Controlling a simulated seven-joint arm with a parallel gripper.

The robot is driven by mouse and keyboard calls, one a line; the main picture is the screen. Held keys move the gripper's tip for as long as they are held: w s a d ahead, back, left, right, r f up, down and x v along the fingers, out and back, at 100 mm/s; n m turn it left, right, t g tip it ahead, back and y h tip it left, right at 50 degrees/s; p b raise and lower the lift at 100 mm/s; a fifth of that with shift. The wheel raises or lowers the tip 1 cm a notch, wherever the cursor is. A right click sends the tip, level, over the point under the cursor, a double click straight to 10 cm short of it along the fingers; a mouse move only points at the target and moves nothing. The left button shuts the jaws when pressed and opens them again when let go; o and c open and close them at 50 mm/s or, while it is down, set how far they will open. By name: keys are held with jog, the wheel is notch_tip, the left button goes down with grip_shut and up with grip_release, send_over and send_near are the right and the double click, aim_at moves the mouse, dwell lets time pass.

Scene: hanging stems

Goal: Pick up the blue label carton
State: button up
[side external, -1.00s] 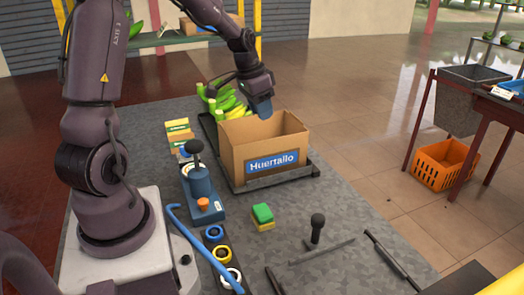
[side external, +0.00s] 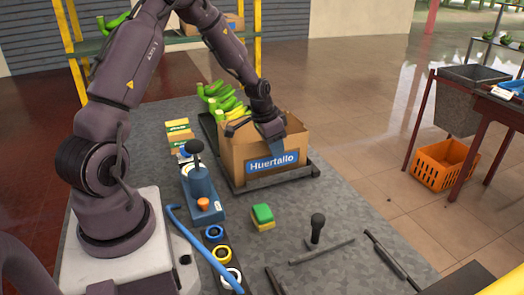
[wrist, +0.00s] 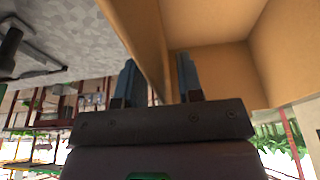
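The blue label carton (side external: 236,156) is an open-topped brown box with a blue "Huertallo" label (side external: 271,163) on its front wall. It sits on a dark tray (side external: 255,184) on the grey table. My gripper (side external: 274,146) is at the carton's front upper edge, with one blue finger showing outside the front wall, above the label's right part. In the wrist view, the fingers of my gripper (wrist: 158,75) are apart, one on each side of a carton wall (wrist: 143,35). A gap shows beside the wall, and the carton's inside looks empty.
Green and yellow bananas (side external: 222,99) lie behind the carton. A blue tool with a black knob (side external: 200,185) stands left of it. A green and yellow sponge (side external: 263,216), tape rolls (side external: 221,254) and a black-handled tool (side external: 317,230) lie in front.

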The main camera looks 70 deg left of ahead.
jog(key=shift+w+f, duration=0.1)
jog(key=shift+f, duration=0.25)
jog(key=shift+c, duration=0.5)
grip_shut()
jog(key=shift+r, duration=0.1)
